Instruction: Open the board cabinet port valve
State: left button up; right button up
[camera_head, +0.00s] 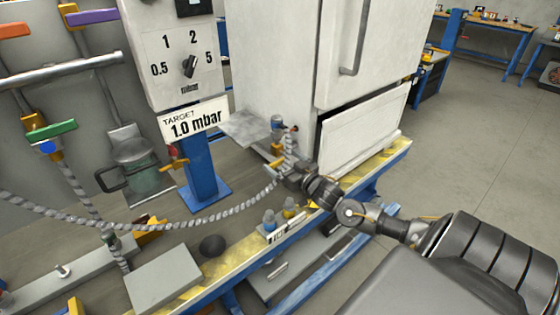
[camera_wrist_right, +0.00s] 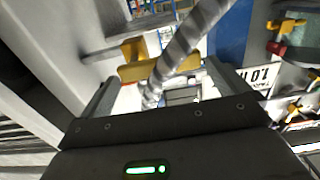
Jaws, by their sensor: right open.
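The white cabinet (camera_head: 275,60) stands on the bench at top centre in the head view. A small valve with a yellow handle (camera_head: 272,171) sits beside its lower front, where a grey braided hose (camera_head: 225,215) ends. My right gripper (camera_head: 288,168) is at this valve, small and partly hidden. In the right wrist view, the yellow handle (camera_wrist_right: 135,62) and the hose (camera_wrist_right: 185,45) appear ahead of and between the open fingers of the right gripper (camera_wrist_right: 163,85). I cannot tell whether a finger touches the handle. My left gripper is not in view.
A dial panel (camera_head: 172,50) with a "TARGET 1.0 mbar" sign (camera_head: 194,120) stands on a blue post left of the cabinet. Pipes with orange, purple and green handles (camera_head: 50,132) are at left. Floor (camera_head: 470,130) is clear at right.

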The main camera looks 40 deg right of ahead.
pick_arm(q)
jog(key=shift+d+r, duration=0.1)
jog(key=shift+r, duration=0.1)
pick_arm(e)
jog(key=shift+w, duration=1.1)
jog(key=c, duration=1.1)
jog(key=shift+c, duration=0.3)
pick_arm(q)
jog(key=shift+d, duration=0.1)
